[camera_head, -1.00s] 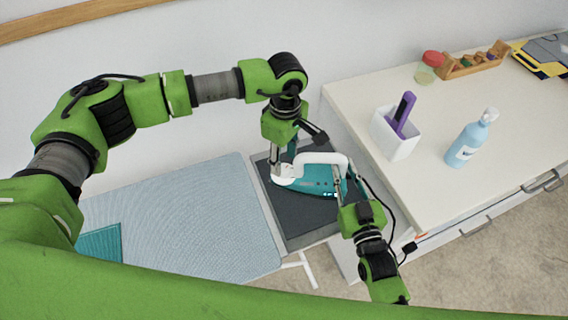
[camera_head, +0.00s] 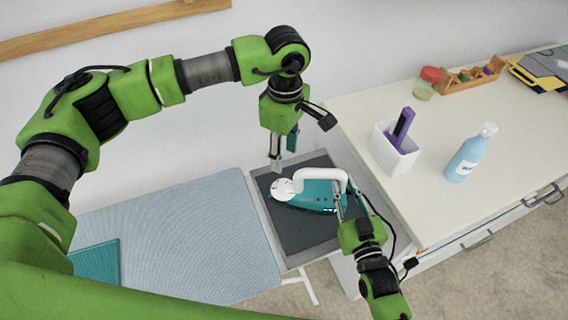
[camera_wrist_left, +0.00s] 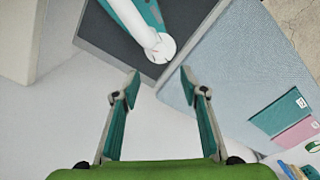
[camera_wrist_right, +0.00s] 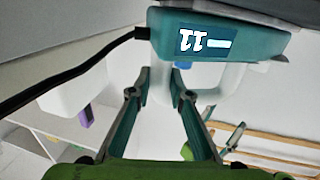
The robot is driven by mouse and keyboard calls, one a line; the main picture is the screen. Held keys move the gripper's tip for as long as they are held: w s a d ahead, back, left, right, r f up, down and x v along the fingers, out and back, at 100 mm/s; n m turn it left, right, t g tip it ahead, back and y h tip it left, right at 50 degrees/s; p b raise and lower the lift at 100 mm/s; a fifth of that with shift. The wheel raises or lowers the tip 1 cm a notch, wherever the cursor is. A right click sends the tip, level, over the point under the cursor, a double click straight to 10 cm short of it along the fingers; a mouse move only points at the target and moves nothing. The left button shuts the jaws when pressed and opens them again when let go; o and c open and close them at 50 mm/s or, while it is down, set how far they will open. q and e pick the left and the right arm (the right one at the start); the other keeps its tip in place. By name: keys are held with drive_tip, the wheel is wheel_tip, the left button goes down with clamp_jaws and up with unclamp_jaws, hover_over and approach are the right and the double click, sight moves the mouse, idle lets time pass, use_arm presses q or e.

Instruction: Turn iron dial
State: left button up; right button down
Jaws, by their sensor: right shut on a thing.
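The teal and white iron (camera_head: 318,190) sits on the dark pad (camera_head: 300,232) at the end of the ironing board. Its round white dial (camera_head: 283,189) is at the left end of the handle; it also shows in the left wrist view (camera_wrist_left: 162,47). My left gripper (camera_head: 282,160) is open and empty, above and behind the dial, apart from it. In the left wrist view its fingers (camera_wrist_left: 158,80) are spread just below the dial. My right gripper (camera_head: 347,205) is shut on the right end of the iron. In the right wrist view a white part of the iron (camera_wrist_right: 205,82) lies by its fingertips.
A pale blue ironing board (camera_head: 180,240) lies left of the pad, with a teal cloth (camera_head: 97,259) on it. A white counter (camera_head: 430,195) at right holds a white holder (camera_head: 393,150), a blue bottle (camera_head: 467,157) and a wooden rack (camera_head: 470,78). A black cord runs by my right gripper.

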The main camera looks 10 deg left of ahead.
sight(284, 184)
use_arm(q)
wheel_tip(284, 184, down, 12)
drive_tip(key=n, duration=0.6)
drive_tip(key=shift+s+a, duration=0.1)
idle(0.4)
drive_tip(key=c, duration=1.1)
